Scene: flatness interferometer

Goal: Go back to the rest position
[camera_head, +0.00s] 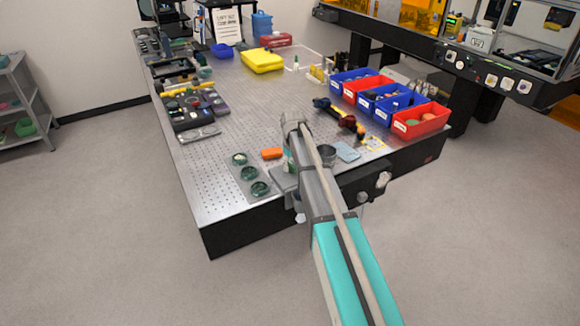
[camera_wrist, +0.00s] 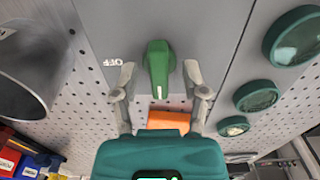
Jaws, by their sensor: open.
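In the wrist view my gripper (camera_wrist: 158,69) is open, its two grey fingers apart on either side of a green knob (camera_wrist: 159,66). The knob has a white mark and stands on a grey panel (camera_wrist: 200,25), with the word OFF printed to its left. I cannot tell whether either finger touches the knob. In the head view my arm reaches over the near end of the perforated table (camera_head: 215,205), and its links hide most of the gripper and the knob.
An orange block (camera_head: 271,153) and a plate with green-rimmed discs (camera_head: 249,173) lie left of my arm. A metal cup (camera_head: 327,153) stands close on its right; it looms in the wrist view (camera_wrist: 35,65). Blue and red bins (camera_head: 420,120) line the right edge. The floor around is clear.

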